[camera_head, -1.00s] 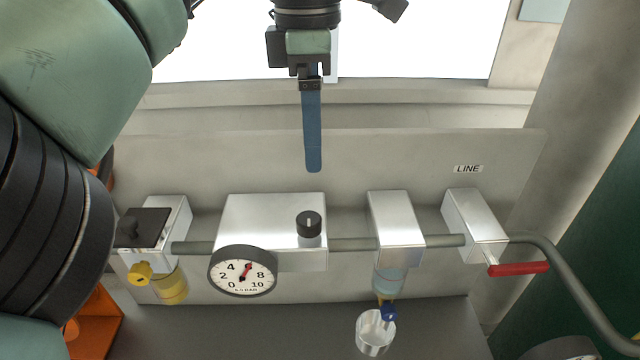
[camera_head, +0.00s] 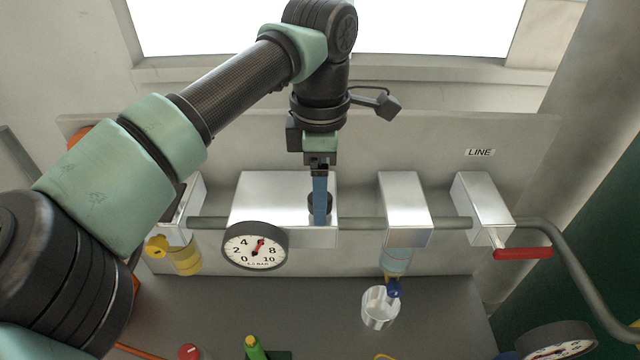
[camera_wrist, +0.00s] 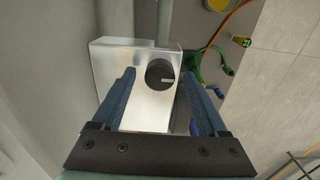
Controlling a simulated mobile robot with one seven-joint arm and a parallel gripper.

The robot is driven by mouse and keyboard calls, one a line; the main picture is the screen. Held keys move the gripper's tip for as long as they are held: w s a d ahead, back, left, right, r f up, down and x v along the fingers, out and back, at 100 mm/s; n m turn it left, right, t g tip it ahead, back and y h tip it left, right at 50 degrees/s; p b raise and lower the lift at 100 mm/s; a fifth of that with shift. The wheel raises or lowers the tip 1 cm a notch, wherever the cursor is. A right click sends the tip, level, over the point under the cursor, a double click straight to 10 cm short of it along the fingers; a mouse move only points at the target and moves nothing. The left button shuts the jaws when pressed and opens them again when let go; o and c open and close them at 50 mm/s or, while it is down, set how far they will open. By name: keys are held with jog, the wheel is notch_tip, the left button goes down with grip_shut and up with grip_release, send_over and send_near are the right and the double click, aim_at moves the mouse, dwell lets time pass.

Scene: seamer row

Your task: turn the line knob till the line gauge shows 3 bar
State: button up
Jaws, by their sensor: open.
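The line gauge (camera_head: 255,246) is a round white dial marked 0 to 10 bar, on the front left of a silver block (camera_head: 270,190). Its red needle points up and slightly right, near where 6 would be. The line knob (camera_head: 311,204) is black and round, on the block's right part, partly hidden by my finger. In the wrist view, the knob (camera_wrist: 158,70) shows a pale mark pointing right. My gripper (camera_head: 320,222) is open, its blue fingers reaching down at the knob. In the wrist view its fingertips (camera_wrist: 158,76) are on either side of the knob, with gaps visible.
A pipe (camera_head: 355,224) links the block to another silver unit and a red-handled valve (camera_head: 523,253) at right. A yellow-bowled unit (camera_head: 186,262) stands left. A metal cup (camera_head: 380,308) is below. Another gauge (camera_head: 556,349) is at bottom right.

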grip_shut()
dwell(0.3)
jog(key=shift+n, duration=0.3)
jog(key=n, duration=0.3)
jog(key=shift+n+b, duration=0.3)
jog(key=n, duration=0.4)
jog(key=shift+n, duration=0.3)
jog(key=n+b, duration=0.1)
jog(key=n, duration=0.3)
jog(key=shift+n, duration=0.3)
jog(key=shift+n+b, duration=0.3)
jog(key=shift+n, duration=1.9)
